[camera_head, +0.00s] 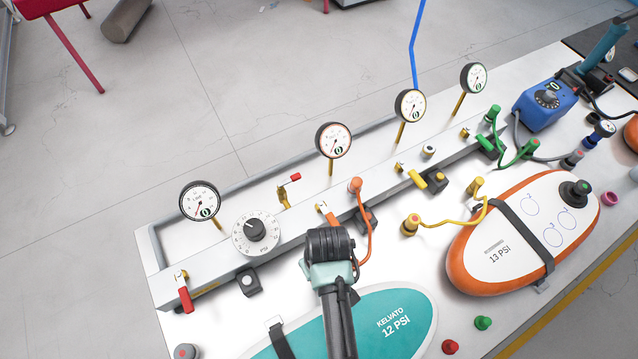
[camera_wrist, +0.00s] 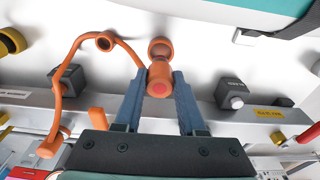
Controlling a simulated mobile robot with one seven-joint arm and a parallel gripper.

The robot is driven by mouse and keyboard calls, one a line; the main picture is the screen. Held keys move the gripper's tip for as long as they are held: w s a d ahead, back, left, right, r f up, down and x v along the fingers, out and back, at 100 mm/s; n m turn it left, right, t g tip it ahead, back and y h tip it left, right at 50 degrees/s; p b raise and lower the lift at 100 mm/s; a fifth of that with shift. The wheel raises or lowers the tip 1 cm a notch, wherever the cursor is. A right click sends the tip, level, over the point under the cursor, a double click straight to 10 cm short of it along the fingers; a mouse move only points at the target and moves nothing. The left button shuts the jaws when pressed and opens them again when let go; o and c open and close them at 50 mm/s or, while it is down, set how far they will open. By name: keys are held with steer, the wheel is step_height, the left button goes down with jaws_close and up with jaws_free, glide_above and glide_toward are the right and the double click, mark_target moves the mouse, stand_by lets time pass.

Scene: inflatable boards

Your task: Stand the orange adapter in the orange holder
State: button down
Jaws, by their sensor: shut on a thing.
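The orange adapter (camera_wrist: 160,76) is between the two fingers of my gripper (camera_wrist: 158,80) in the wrist view, its round end facing the camera. The gripper is shut on it. A thin orange hose (camera_wrist: 68,68) loops from the adapter to an orange fitting on the rail.
A grey rail (camera_head: 300,224) with gauges and valves runs behind my gripper. A teal board (camera_head: 350,318) lies in front and an orange-white board (camera_head: 520,230) to the right.

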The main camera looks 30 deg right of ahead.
steer(key=shift+f, duration=1.8)
steer(key=shift+f, duration=0.2)
steer(key=shift+c, duration=2.4)
jaws_free()
steer(key=shift+r, duration=0.15)
